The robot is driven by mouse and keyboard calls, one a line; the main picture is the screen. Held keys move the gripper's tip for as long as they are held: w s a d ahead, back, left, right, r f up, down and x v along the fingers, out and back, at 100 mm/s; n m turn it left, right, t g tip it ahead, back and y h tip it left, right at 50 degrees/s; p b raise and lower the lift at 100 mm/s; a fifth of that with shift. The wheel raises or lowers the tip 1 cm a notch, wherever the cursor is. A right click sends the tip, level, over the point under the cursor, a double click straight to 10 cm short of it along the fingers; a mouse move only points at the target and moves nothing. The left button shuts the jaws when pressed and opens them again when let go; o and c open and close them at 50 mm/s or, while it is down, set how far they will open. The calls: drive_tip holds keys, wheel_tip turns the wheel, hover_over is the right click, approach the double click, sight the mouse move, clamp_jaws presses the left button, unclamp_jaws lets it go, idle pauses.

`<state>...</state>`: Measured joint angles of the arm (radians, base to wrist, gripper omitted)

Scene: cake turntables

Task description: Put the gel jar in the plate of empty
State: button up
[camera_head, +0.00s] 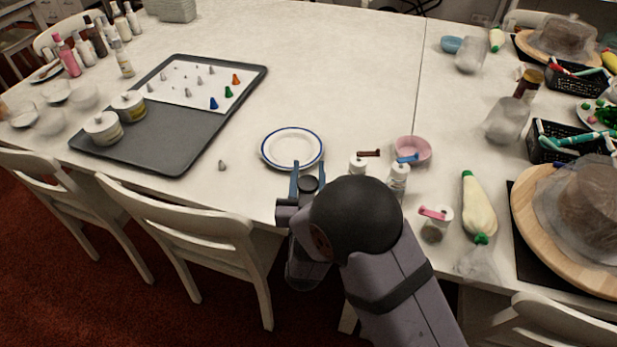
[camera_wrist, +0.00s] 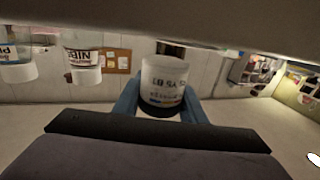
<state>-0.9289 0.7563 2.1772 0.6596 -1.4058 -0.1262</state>
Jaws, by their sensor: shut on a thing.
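My gripper (camera_head: 308,172) is shut on a small jar with a dark lid (camera_head: 308,184), taken to be the gel jar. In the wrist view the jar (camera_wrist: 165,78) is whitish, with dark print and its dark lid towards the bottom of the picture, between the two blue fingers (camera_wrist: 160,98). The empty plate (camera_head: 292,146) is round and white with a blue rim, on the table just beyond my fingertips. The gripper and jar are at its near edge in the head view. Their height over the table is hard to tell.
White bottles (camera_head: 398,180) and a pink bowl (camera_head: 412,150) stand right of the plate. A grey tray (camera_head: 175,155) with piping tips and two jars lies left. A small tip (camera_head: 222,165) lies between tray and plate. Chairs (camera_head: 185,235) line the near edge.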

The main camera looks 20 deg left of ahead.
sight(308, 190)
wheel_tip(308, 190, up, 8)
drive_tip(key=shift+f, duration=0.25)
idle(0.5)
drive_tip(key=shift+f, duration=4.8)
drive_tip(key=shift+f, duration=0.15)
drive_tip(key=shift+f+b, duration=0.15)
drive_tip(key=shift+b, duration=0.15)
drive_tip(key=o, duration=1.2)
drive_tip(key=shift+c, duration=0.2)
drive_tip(key=v, duration=0.6)
drive_tip(key=shift+a+b, duration=0.15)
drive_tip(key=shift+b, duration=0.2)
drive_tip(key=shift+o, duration=0.5)
drive_tip(key=shift+v, duration=0.75)
